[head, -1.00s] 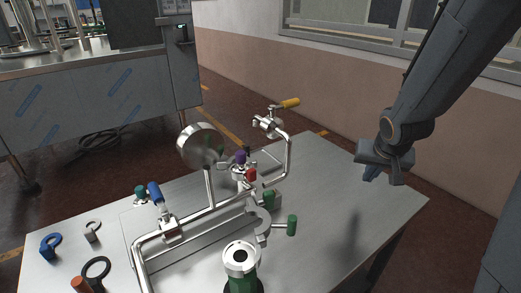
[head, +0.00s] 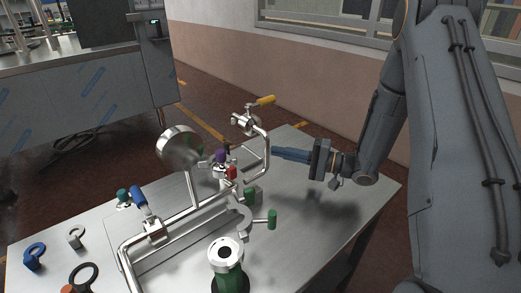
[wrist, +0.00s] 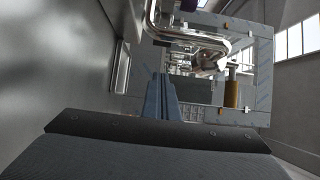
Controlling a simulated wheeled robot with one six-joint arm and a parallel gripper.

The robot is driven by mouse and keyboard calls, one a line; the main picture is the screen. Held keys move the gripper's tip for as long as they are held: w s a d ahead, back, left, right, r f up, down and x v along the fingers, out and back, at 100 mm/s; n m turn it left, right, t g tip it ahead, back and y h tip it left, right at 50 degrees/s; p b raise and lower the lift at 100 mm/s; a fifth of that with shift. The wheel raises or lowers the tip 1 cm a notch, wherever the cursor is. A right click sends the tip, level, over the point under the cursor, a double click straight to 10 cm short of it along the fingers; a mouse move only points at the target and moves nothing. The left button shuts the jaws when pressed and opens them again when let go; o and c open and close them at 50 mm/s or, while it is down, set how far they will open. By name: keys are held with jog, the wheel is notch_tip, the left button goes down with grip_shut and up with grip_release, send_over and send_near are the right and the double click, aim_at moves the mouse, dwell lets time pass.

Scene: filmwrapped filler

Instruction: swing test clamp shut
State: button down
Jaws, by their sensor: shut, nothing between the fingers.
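My gripper (head: 276,153) is shut and empty, pointing left, just right of the bent steel pipe (head: 268,150) on the bench rig. In the wrist view its closed blue-grey fingers (wrist: 161,100) point toward the pipework. A grey curved clamp-like part (head: 241,218) with a green handle (head: 272,219) sits at the front of the rig, below and left of the gripper. The handle sticks out to the right and the curved part looks open, but I cannot tell surely that it is the test clamp.
A metal table (head: 335,205) bears the rig, with a round gauge (head: 181,149), purple knob (head: 219,156), red cap (head: 231,172) and yellow-handled valve (head: 265,100). A green-bodied fitting (head: 229,281) stands in front. Loose rings lie at left. The table's right side is clear.

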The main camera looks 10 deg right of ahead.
jog(key=s+a+p+x, duration=0.1)
jog(key=s+p+x, duration=0.1)
jog(key=x, duration=1)
jog(key=shift+s+a, duration=0.15)
